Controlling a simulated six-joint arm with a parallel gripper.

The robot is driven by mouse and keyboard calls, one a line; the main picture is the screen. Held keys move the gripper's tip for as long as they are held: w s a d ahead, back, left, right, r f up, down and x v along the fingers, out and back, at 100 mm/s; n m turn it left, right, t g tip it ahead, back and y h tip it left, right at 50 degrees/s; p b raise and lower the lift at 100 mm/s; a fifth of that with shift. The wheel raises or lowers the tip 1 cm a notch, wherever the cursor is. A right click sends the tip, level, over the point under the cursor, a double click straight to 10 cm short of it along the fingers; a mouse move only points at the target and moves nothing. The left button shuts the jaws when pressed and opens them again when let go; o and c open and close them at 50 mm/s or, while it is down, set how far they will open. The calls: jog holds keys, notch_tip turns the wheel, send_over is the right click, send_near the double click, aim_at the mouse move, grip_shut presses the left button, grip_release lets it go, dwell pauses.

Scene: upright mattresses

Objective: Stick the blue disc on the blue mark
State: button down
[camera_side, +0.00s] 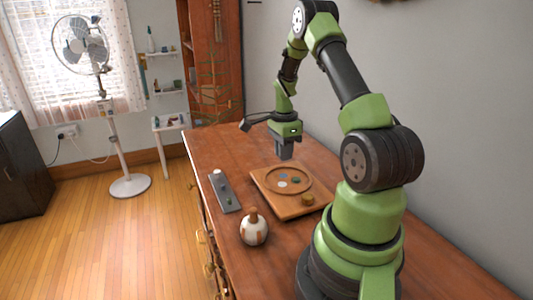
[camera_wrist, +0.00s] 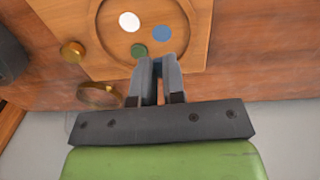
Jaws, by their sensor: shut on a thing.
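My gripper (camera_side: 285,157) points down above the far edge of the wooden board (camera_side: 263,190). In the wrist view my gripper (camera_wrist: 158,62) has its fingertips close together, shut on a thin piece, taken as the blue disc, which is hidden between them. No loose blue disc shows elsewhere. The blue mark (camera_side: 283,176) lies in the board's round recess. In the wrist view the blue mark (camera_wrist: 161,33) is just beyond the fingertips, with a gap between them in the picture. The height above the board is hard to tell.
A white mark (camera_wrist: 129,21) and a green mark (camera_wrist: 139,50) share the recess. A brass knob (camera_side: 307,199) stands on the board's near corner. A grey tray (camera_side: 223,189) with a white and a green piece lies left. A white-and-brown round vase (camera_side: 254,229) stands nearer.

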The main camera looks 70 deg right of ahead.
aim_at(283, 175)
jog(key=shift+s, duration=0.1)
jog(key=shift+f, duration=2.4)
jog(key=shift+f, duration=0.4)
jog(key=c, duration=1.5)
grip_release()
jog(key=shift+c, duration=0.2)
jog(key=shift+r, duration=0.15)
jog(key=shift+r, duration=1.4)
